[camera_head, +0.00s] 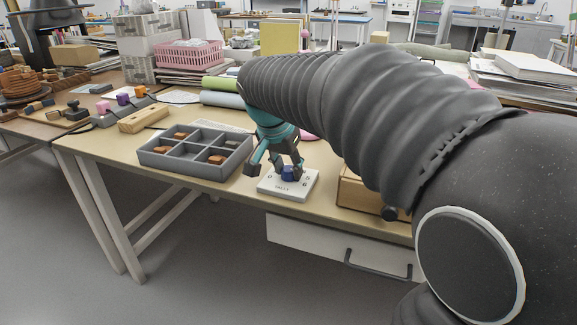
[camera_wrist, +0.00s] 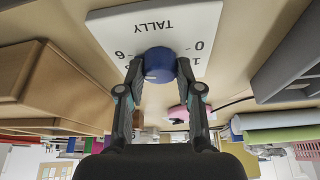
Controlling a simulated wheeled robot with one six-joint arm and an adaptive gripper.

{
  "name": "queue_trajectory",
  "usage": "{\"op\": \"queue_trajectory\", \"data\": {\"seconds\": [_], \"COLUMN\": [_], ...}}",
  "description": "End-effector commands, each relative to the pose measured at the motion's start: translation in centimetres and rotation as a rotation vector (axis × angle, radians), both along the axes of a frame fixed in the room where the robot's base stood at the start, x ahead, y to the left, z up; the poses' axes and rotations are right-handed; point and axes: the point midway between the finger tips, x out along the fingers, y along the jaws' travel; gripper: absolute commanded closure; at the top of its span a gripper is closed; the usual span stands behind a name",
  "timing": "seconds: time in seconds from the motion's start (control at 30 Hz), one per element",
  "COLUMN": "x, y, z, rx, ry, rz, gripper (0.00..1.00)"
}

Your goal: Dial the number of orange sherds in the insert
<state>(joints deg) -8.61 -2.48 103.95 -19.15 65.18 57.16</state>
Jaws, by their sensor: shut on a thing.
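The tally board (camera_head: 299,186) is a white plate with the word TALLY, lying on the table's front part. Its blue knob (camera_head: 289,173) is between the fingers of my gripper (camera_head: 288,169). In the wrist view my gripper (camera_wrist: 160,70) is shut on the blue knob (camera_wrist: 160,62) from both sides. The board (camera_wrist: 115,28) shows upside down there, with 0 and 1 at the right and 6 at the left; I see no pointer mark. The grey insert (camera_head: 197,173) stands left of the board, with several orange-brown sherds (camera_head: 217,159) in its compartments.
A wooden box (camera_head: 355,192) stands close to the right of the board. A wooden block (camera_head: 143,118) and small coloured pieces lie behind the insert at the left. A pink object (camera_wrist: 178,112) lies behind the board. Bare tabletop lies between insert and board.

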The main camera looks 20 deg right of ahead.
Motion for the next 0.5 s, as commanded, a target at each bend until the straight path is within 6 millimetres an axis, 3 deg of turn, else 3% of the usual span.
{"op": "queue_trajectory", "data": {"seconds": [0.5], "x": [-0.18], "y": [-0.27], "z": [-0.04], "rx": [0.001], "ry": [0.0], "rz": [0.334], "gripper": [0.99]}}
